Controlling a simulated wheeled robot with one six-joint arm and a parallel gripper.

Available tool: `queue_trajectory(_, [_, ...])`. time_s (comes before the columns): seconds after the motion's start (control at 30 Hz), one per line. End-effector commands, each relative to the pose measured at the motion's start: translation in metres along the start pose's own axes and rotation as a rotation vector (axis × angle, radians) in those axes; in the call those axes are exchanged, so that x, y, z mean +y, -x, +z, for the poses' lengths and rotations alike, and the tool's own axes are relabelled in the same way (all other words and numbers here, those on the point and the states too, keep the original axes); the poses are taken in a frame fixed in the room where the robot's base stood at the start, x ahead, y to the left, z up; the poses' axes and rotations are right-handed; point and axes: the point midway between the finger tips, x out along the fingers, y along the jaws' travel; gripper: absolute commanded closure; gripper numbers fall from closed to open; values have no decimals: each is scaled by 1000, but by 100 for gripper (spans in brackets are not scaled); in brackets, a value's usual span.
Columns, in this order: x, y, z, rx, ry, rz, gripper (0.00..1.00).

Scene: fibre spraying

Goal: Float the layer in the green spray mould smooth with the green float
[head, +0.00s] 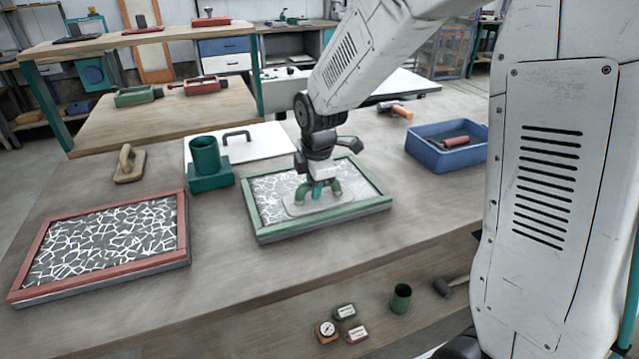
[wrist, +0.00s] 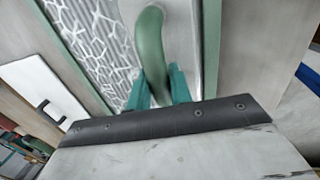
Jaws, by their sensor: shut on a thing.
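The green spray mould (head: 322,229) lies flat on the workbench, in the middle of the head view. Its layer (head: 272,187) is grey with a web of white fibres at the left; the part towards the back right looks plainer. The green float (head: 331,188) has a pale flat plate and a green handle, and its plate lies over the layer inside the frame. My gripper (head: 318,190) is shut on the float's handle from above. In the wrist view the handle (wrist: 150,50) stands between my teal fingertips (wrist: 160,88), with fibre pattern (wrist: 92,35) to the left of the plate.
A red mould (head: 187,228) with a white-webbed layer lies at the left. A blue tray (head: 425,153) holds a red-handled tool at the right.

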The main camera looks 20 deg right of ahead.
Motion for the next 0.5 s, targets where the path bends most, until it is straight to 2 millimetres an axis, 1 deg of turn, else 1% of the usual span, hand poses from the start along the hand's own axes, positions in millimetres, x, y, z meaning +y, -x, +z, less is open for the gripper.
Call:
queue_trajectory(0.2, [-1,0,-16,1,2,-5,100])
queue_trajectory(0.37, [-1,1,-21,1,2,-4,100])
queue_trajectory(0.5, [0,2,-31,0,4,-3,100])
